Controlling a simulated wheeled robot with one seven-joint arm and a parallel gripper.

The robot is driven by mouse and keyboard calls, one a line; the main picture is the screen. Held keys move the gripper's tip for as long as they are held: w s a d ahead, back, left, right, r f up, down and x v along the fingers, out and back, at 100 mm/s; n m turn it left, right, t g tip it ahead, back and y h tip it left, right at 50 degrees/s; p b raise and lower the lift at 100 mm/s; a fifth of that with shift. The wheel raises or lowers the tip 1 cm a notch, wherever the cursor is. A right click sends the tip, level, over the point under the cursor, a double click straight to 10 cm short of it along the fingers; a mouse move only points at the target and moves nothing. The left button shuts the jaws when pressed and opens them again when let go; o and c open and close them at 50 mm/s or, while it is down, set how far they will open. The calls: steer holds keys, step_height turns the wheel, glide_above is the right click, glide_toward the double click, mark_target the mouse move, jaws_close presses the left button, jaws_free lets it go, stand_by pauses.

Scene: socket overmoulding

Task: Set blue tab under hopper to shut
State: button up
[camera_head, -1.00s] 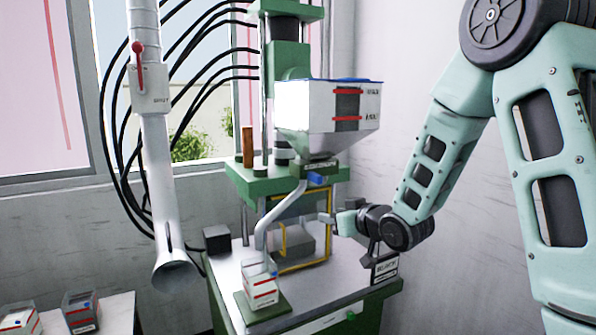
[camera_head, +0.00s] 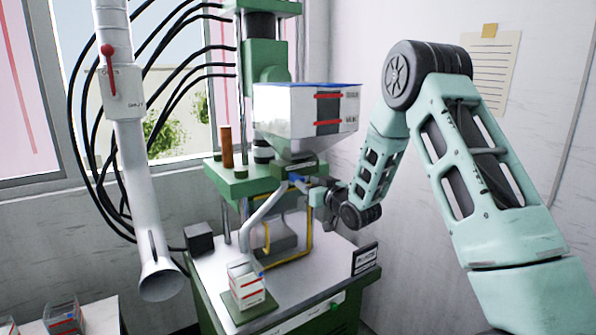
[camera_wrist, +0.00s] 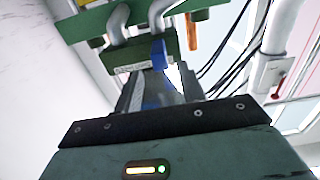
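The hopper (camera_head: 280,108) is a pale box with a blue rim and red stripes, mounted on the green press. The small blue tab (camera_head: 296,178) sticks out just under its outlet. In the wrist view the blue tab (camera_wrist: 158,53) stands ahead, beside a green block with a label. My gripper (camera_head: 311,188) is right next to the tab, at its right. In the wrist view my gripper (camera_wrist: 160,80) looks open, with a finger on each side and the tab just beyond the tips. Whether either finger touches the tab cannot be told.
A yellow frame (camera_head: 309,240) stands behind. A dark sign (camera_head: 366,259) is at the right edge. A white duct (camera_head: 135,170) hangs left.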

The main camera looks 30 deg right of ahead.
mark_target(302, 180)
steer(key=w+p, duration=0.2)
steer(key=w, duration=0.4)
steer(key=shift+a, duration=0.15)
